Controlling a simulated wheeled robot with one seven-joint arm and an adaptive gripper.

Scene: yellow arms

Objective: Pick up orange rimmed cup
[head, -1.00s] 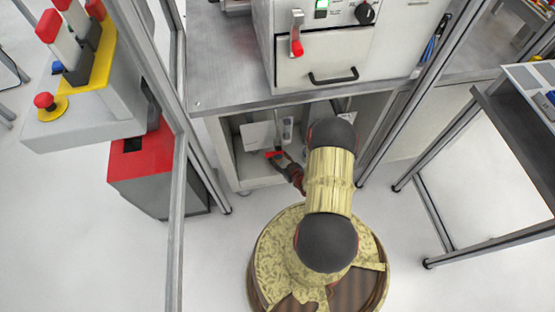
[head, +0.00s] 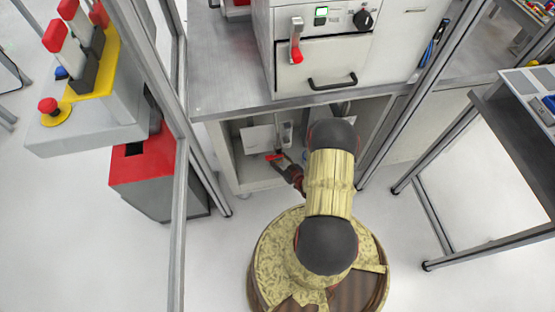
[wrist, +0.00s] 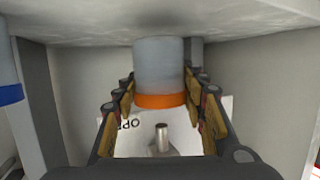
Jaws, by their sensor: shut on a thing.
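The orange rimmed cup is a grey cylinder with an orange band at its lower end in the wrist view (wrist: 160,68). It sits between the two fingers of my gripper (wrist: 161,104), which is shut on it. In the head view my gripper (head: 281,160) is inside the open space under the bench. A small orange-red patch shows at its tip there, and the rest of the cup is hard to make out.
A blue-banded object (wrist: 8,75) is at the far left. A sheet with lettering (wrist: 125,145) and a metal peg (wrist: 162,138) lie beyond the fingers.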

